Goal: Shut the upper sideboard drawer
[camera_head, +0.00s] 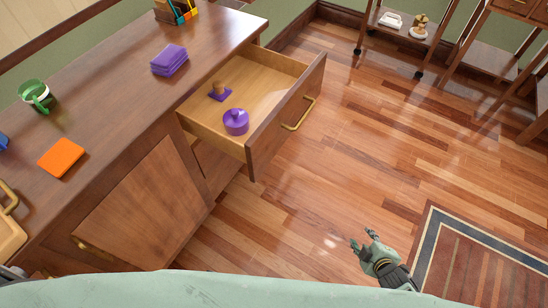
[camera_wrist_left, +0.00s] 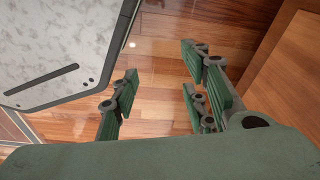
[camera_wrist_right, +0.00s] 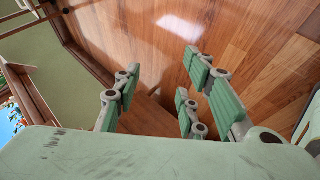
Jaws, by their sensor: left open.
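The upper sideboard drawer (camera_head: 285,118) stands well pulled out from the wooden sideboard (camera_head: 120,95). Its front faces right and carries a brass handle (camera_head: 299,115). Inside lie a round purple lidded pot (camera_head: 236,122) and a purple piece with a wooden knob (camera_head: 219,92). My right gripper (camera_head: 363,240) is over the floor, lower right of the drawer and apart from it. In the right wrist view its fingers (camera_wrist_right: 160,78) are spread and empty. My left gripper (camera_wrist_left: 158,72) shows only in the left wrist view, open and empty, with wood panelling at its right.
The sideboard top holds a folded purple cloth (camera_head: 170,60), an orange square (camera_head: 61,157) and a green mug (camera_head: 36,95). A wheeled cart (camera_head: 405,30) stands at the back. A bordered rug (camera_head: 480,260) lies lower right. The floor before the drawer is clear.

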